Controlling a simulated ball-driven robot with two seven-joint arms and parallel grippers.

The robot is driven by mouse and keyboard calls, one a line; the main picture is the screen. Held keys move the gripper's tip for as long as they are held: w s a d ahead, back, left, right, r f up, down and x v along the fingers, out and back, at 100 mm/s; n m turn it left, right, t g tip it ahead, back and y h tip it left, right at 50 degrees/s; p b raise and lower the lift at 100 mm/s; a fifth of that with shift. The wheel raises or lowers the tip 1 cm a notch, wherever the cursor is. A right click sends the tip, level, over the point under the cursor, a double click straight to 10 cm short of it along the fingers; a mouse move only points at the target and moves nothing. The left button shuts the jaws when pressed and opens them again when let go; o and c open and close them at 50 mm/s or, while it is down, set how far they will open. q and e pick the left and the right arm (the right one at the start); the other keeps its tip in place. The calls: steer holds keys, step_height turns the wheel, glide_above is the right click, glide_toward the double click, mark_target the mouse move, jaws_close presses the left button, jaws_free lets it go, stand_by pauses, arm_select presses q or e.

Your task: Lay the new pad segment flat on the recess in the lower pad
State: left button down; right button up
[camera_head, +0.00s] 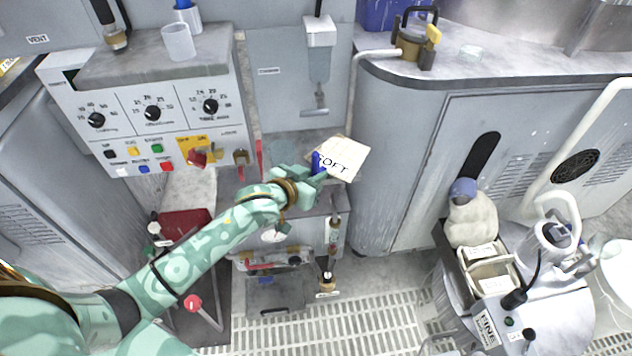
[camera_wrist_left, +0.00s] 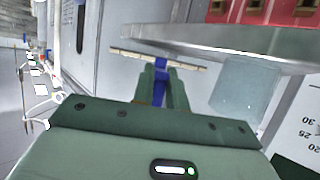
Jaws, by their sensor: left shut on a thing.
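A cream, square pad piece marked "SOFT" (camera_head: 345,157), which looks like the new pad segment, has a blue grip tab on it. My left gripper (camera_head: 315,171) is shut on the blue tab and holds the piece in the air in front of the grey cabinets. In the left wrist view the piece (camera_wrist_left: 190,66) shows as a thin plate almost edge-on, just beyond the fingers (camera_wrist_left: 160,88) with the blue tab between them. I cannot make out the lower pad or its recess in either view. My right gripper is not in view.
A control panel (camera_head: 130,112) with dials and buttons stands left of the piece, a translucent cup (camera_head: 179,42) on its top. The grated floor (camera_head: 385,300) between is clear.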

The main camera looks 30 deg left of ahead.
arm_select(q)
step_height(320, 180, down, 2)
steer(key=shift+f, duration=0.1)
steer(key=shift+r, duration=0.35)
steer(key=shift+f, duration=0.1)
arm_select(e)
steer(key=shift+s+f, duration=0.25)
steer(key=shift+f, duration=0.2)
arm_select(q)
steer(key=c, duration=1.4)
jaws_free()
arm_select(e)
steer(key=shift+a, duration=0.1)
